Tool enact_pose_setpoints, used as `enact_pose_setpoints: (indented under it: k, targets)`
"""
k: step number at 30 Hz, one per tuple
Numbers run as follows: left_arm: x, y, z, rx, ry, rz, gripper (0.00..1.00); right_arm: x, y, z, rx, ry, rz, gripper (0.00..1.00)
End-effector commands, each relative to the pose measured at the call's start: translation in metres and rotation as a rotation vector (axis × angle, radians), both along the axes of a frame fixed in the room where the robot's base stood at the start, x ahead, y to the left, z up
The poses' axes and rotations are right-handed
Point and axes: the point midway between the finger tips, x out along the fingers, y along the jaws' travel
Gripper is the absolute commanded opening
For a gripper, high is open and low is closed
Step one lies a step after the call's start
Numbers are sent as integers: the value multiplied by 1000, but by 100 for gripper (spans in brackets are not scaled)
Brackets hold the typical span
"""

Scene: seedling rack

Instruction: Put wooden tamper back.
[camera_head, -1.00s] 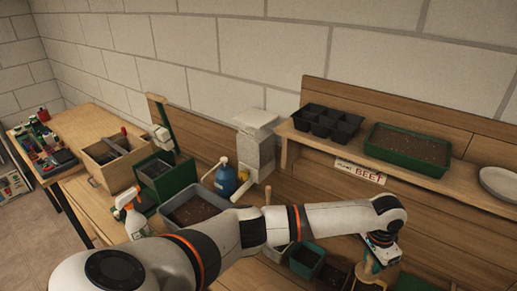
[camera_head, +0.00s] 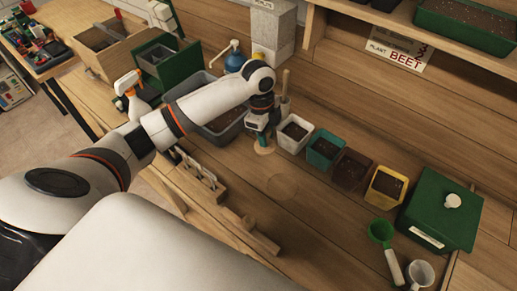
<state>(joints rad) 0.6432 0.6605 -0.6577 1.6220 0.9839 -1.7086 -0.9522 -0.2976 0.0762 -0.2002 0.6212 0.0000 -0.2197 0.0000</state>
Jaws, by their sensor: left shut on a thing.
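My left gripper (camera_head: 263,132) points down over the bench, to the left of the white pot. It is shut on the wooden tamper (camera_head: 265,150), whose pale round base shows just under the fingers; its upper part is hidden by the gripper. I cannot tell whether the base touches the bench. A faint round outline (camera_head: 283,186) shows on the bench, nearer to me and slightly right of the tamper. My right gripper is not in view.
A white pot (camera_head: 294,136), teal pot (camera_head: 323,150), brown pot (camera_head: 351,171) and yellow pot (camera_head: 385,187) stand in a row to the right. A soil tray (camera_head: 225,136) is left. A wooden rack (camera_head: 203,186) is in front. Bench between rack and pots is clear.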

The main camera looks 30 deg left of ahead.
Motion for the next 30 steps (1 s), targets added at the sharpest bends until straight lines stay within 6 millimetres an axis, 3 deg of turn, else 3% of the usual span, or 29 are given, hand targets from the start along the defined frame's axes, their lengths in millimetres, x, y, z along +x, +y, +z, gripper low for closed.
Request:
enact_pose_setpoints:
  k: [4, 18, 29, 30]
  targets:
    - [-1, -1, -26, 0, 4, 1, 12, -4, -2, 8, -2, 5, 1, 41]
    - [-1, 0, -77, 1, 2, 3, 12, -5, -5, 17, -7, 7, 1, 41]
    - [0, 0, -82, 1, -1, 3, 12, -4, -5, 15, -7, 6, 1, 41]
    - [0, 0, -81, 1, -1, 3, 36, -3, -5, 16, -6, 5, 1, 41]
